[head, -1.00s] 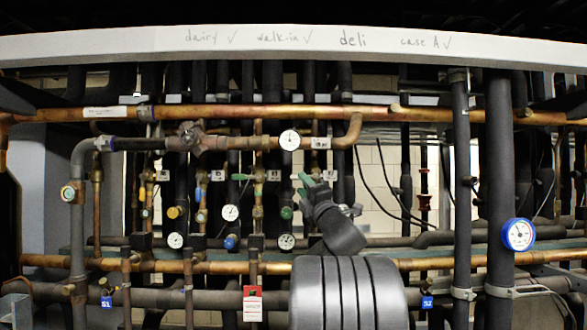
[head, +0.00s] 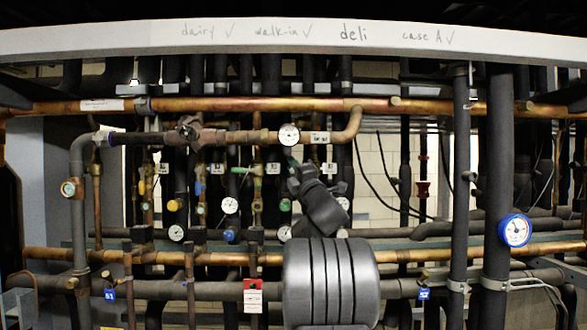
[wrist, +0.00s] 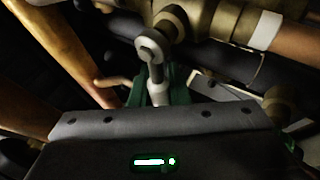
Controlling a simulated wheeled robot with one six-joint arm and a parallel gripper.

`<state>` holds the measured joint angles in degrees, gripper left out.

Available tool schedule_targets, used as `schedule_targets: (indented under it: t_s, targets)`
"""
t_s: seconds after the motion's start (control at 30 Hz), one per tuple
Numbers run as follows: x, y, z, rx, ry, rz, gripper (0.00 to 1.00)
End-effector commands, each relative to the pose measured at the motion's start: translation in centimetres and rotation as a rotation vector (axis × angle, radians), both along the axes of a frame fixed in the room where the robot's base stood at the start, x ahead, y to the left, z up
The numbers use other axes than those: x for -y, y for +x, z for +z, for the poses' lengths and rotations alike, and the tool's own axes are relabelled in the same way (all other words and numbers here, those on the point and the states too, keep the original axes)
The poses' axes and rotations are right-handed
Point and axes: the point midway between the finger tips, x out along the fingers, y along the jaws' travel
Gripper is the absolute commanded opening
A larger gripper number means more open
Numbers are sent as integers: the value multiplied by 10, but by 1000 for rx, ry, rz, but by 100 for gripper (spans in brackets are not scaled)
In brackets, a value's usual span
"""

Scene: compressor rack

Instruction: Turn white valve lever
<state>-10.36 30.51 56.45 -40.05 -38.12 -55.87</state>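In the wrist view a pale lever (wrist: 158,94) hangs from a round metal valve stem (wrist: 152,48). Its whitish lower end lies between the green fingers of my gripper (wrist: 159,88), one finger on each side. The fingers look apart, and I cannot tell whether either touches the lever.
A green-handled valve (head: 240,170) and several small gauges stand to the left. A blue-rimmed gauge (head: 515,231) is on the right.

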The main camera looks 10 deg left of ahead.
Motion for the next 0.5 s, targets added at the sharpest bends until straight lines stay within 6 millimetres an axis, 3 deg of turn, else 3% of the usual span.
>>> schedule_targets:
  t_s: [0.5]
  targets:
    - [0, 0, -6, 16, -89, -1, 0]
